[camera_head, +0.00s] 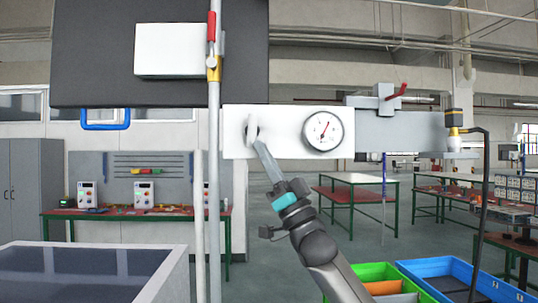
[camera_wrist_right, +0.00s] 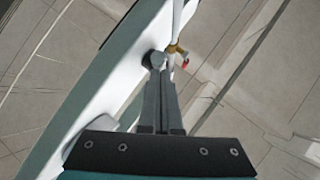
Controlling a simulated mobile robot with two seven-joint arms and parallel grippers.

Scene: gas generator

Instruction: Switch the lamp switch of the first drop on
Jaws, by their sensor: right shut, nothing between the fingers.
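A white panel (camera_head: 284,150) carries a small light-coloured lever or knob (camera_head: 252,127), seemingly the lamp switch, left of a round gauge (camera_head: 323,131) with a red needle. My right gripper (camera_head: 260,146) is shut and empty, its tips at or just before this knob. In the right wrist view the closed fingers (camera_wrist_right: 158,76) reach a round grey knob (camera_wrist_right: 155,59) at the panel's edge; I cannot tell whether they touch. The fingertips partly cover the knob, and its on or off position cannot be read. My left gripper is not in view.
A vertical pipe (camera_head: 214,190) with a red-handled valve (camera_head: 211,27) stands just left of the panel. A red lever valve (camera_head: 396,92) sits at the right on a grey housing. Below are a grey tank (camera_head: 92,262), green bin (camera_head: 372,271) and blue bin (camera_head: 430,266).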

